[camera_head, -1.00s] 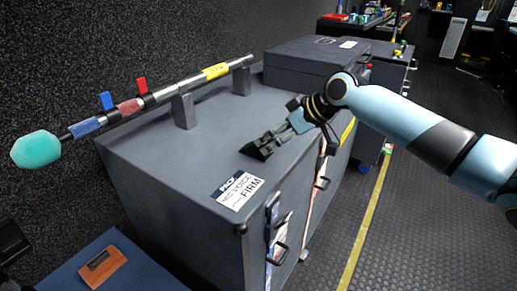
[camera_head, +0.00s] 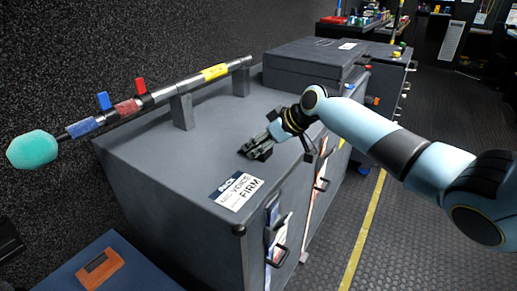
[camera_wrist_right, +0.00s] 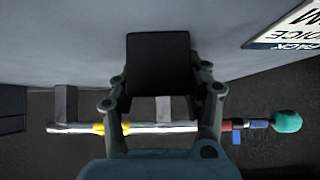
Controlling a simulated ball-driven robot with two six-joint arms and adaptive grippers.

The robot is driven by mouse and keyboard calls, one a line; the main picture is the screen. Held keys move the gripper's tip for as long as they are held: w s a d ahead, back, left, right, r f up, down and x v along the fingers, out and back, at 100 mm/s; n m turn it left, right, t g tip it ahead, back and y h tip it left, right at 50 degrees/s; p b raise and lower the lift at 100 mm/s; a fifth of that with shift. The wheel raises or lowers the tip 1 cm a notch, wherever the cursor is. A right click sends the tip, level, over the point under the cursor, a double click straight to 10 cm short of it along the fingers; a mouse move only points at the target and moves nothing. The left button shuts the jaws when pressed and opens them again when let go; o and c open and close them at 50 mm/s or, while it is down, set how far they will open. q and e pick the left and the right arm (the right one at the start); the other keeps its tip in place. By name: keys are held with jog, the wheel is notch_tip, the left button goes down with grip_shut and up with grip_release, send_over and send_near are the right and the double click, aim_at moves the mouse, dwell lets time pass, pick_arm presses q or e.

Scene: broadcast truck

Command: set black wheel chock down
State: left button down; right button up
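The black wheel chock (camera_wrist_right: 158,62) shows in the right wrist view as a dark block between the two fingers of my right gripper (camera_wrist_right: 162,88). The fingers lie along its two sides and look shut on it. In the head view my right gripper (camera_head: 258,149) is low over the top of the grey case (camera_head: 150,150), behind the white label. There the chock blends with the dark fingers, and I cannot tell whether it touches the case top. My left gripper does not show clearly in any view.
A microphone boom with a teal tip (camera_head: 33,149) rests on stands along the case's back side. A flat grey case (camera_head: 310,62) sits at the far end. A white label (camera_head: 237,191) lies near the front edge. The case top around the gripper is mostly clear.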

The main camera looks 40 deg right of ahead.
jog(key=c, duration=0.7)
jog(key=shift+r, duration=0.1)
jog(key=shift+c, duration=0.2)
